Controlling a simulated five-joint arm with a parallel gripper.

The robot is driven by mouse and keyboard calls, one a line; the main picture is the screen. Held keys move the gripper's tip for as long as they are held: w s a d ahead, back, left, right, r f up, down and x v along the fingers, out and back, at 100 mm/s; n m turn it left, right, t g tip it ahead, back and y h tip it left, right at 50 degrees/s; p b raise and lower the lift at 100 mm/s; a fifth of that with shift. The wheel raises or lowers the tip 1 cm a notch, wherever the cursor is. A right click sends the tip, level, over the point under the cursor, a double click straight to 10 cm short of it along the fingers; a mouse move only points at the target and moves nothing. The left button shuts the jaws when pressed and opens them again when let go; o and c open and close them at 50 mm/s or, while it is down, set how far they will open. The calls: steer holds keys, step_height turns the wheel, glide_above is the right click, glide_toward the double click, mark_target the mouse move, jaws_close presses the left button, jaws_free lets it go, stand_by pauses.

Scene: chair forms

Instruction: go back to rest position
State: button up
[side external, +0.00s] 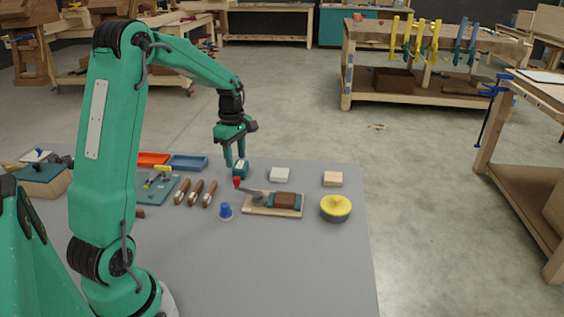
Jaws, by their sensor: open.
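My gripper (235,164) hangs from my green arm near the back edge of the grey table (270,275), fingers pointing down. It is open. A small teal and white object (240,169) stands right at the fingertips; I cannot tell whether they touch it. A small red item (237,182) is just in front of it. A wooden board (258,211) with a brown block (285,200) and a grey piece on it lies in front and to the right.
A white block (279,175), a pale wooden block (332,178) and a yellow-lidded pot (336,207) stand to the right. A blue-topped item (225,210), several wooden-handled tools (195,192) and a blue tray (188,162) are near my gripper. The table's front right is clear.

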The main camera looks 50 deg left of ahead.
steer(key=s+d+r+m+t, duration=0.1)
steer(key=s+d+r+m, duration=0.1)
steer(key=d+r+m, duration=0.5)
steer(key=s+d+r+m+t, duration=0.2)
steer(key=s+d+m, duration=0.5)
steer(key=d, duration=0.1)
steer(key=s+d+r+m+t, duration=0.2)
steer(key=s+d+m, duration=0.6)
steer(key=shift+d+r, duration=0.35)
steer(key=shift+r, duration=0.05)
